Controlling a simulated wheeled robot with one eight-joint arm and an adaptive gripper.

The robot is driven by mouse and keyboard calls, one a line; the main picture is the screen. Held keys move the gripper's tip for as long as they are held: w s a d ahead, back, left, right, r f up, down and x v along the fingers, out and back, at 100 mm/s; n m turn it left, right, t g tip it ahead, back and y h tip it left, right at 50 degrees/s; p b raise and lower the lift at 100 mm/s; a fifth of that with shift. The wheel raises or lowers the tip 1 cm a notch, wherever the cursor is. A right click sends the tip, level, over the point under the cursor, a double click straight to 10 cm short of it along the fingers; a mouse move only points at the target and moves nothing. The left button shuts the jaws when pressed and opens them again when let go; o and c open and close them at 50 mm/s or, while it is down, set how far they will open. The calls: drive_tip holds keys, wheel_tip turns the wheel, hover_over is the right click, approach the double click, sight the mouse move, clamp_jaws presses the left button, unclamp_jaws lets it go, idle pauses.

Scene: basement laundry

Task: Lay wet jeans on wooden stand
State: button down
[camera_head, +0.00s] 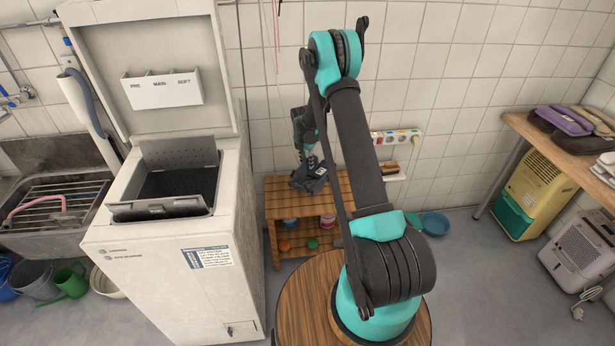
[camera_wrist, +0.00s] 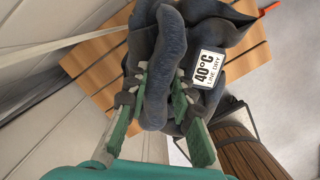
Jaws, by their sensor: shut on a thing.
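The dark blue jeans (camera_head: 310,179) are a folded bundle at the slatted top of the wooden stand (camera_head: 283,205). In the wrist view, the jeans (camera_wrist: 215,28) carry a white "40°C LINE DRY" label, and the stand's slats (camera_wrist: 82,60) show behind them. My gripper (camera_head: 309,158) points down over the stand. In the wrist view, my gripper (camera_wrist: 160,90) is shut on a thick roll of the jeans, with a green finger on each side. I cannot tell whether the stand bears the jeans' weight.
A top-loading washer (camera_head: 165,262) stands open left of the stand. A power strip (camera_head: 396,137) and a small shelf with a brush (camera_head: 390,167) are on the wall behind. A blue basin (camera_head: 435,223) lies on the floor to the right. The stand's lower shelf holds small items.

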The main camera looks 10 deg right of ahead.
sight(307, 175)
wheel_tip(307, 175, down, 8)
drive_tip(key=shift+r, duration=0.1)
idle(0.4)
drive_tip(key=c, duration=1.3)
unclamp_jaws()
